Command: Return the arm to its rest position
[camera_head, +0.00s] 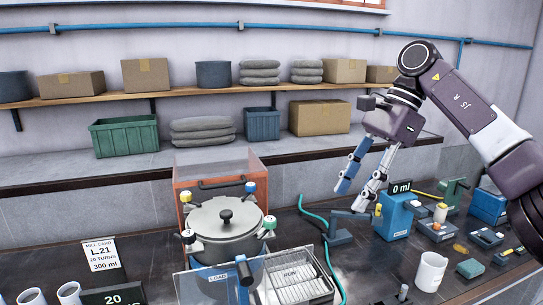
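My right arm comes in from the upper right. Its gripper (349,201) points down and left above the bench, with two fingers apart and nothing seen between them. The fingertips hang behind the blue dosing unit with the "0 ml" display (395,218) and to its left, as seen here. I cannot tell their exact height. My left gripper is not in view.
A lidded grey pot (226,236) stands in an orange guard frame (178,178) with clear panels. A tray (318,297) of rods sits at its right. A white cup (431,272), green block (470,268) and several small devices crowd the right bench. A shelf (210,92) holds boxes.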

